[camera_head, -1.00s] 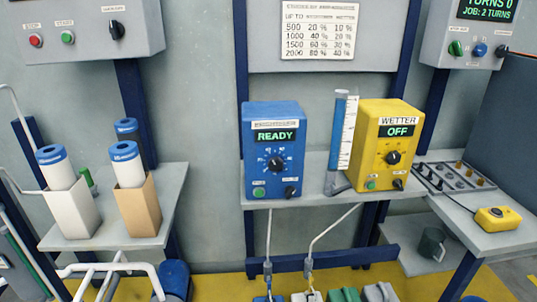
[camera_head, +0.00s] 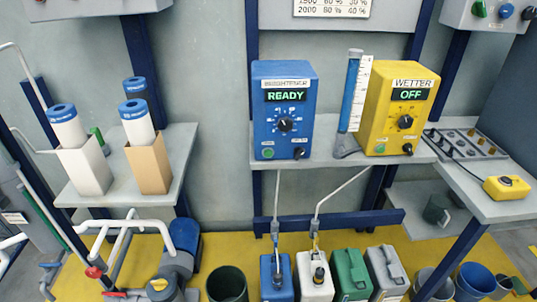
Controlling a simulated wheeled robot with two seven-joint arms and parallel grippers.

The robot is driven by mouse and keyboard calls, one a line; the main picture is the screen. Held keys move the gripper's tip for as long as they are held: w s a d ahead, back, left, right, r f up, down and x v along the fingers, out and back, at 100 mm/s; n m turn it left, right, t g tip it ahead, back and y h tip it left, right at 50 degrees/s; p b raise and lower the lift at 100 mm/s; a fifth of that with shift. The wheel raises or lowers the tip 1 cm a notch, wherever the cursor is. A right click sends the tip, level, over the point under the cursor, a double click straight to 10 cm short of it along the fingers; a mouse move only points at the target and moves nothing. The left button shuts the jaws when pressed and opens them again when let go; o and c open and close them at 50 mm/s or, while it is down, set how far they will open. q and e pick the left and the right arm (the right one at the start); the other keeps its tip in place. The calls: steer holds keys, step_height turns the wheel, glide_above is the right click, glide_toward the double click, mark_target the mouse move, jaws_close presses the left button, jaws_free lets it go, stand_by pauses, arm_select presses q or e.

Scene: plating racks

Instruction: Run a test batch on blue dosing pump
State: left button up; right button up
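The blue dosing pump (camera_head: 284,136) stands on the middle shelf. The label above the display is too small to read surely. A thin pipe runs down below the pump to a blue canister (camera_head: 277,279) on the floor. Neither of my grippers is in view.
The yellow WETTER pump (camera_head: 423,70) reads OFF beside a blue-filled measuring cylinder (camera_head: 352,100). A yellow button box (camera_head: 507,187) lies on the right table. Canisters and buckets stand on the yellow floor.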

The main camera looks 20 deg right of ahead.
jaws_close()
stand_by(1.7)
